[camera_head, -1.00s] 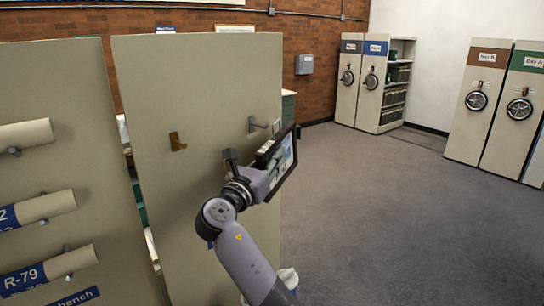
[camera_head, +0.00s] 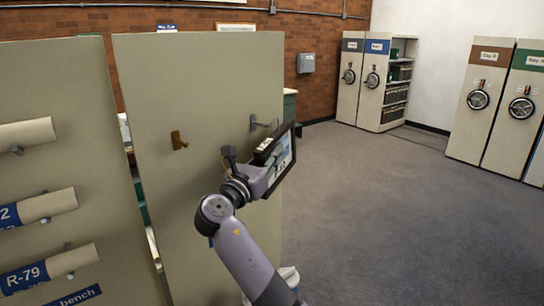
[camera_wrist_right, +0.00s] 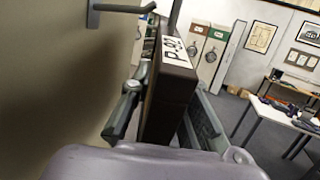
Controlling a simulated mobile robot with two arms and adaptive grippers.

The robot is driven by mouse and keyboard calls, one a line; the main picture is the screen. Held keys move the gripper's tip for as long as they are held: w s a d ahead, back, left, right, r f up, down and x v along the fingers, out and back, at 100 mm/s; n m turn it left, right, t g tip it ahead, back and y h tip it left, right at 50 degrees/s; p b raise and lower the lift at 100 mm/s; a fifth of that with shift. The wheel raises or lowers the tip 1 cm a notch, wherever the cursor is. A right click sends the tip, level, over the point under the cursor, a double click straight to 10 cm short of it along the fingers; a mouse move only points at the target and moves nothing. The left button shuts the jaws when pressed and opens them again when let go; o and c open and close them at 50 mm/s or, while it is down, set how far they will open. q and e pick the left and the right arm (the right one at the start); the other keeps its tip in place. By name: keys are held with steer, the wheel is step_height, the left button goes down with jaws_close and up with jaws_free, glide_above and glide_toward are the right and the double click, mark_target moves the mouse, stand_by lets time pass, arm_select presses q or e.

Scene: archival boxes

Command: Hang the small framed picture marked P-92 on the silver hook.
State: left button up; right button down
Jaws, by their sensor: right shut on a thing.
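The small framed picture (camera_head: 283,160) has a dark frame and is upright, seen at a steep angle in the head view. In the right wrist view, a white label reading P-92 sits on the edge of the frame (camera_wrist_right: 166,100). My right gripper (camera_head: 264,172) is shut on the frame, with one finger on each side. The silver hook (camera_head: 262,124) sticks out from the beige panel, just left of the picture's top. It also shows in the right wrist view (camera_wrist_right: 118,8), near the frame's far end. I cannot tell whether they touch. My left gripper is not in view.
A brass-coloured hook (camera_head: 178,140) is on the same beige panel (camera_head: 190,80), left of the silver one. Rolled tubes (camera_head: 48,206) sit on pegs on the panel at left. Shelving units (camera_head: 378,90) stand far back. The floor at right is clear.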

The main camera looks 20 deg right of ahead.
steer(key=shift+w+a+r, duration=0.1)
steer(key=shift+w+a, duration=0.2)
steer(key=shift+w, duration=0.5)
steer(key=shift+w+a, duration=0.3)
steer(key=shift+w, duration=0.5)
stand_by(0.6)
stand_by(0.9)
steer(key=shift+f, duration=0.7)
stand_by(0.7)
stand_by(0.3)
steer(key=c, duration=1.4)
jaws_free()
steer(key=shift+c, duration=0.2)
steer(key=shift+f, duration=0.15)
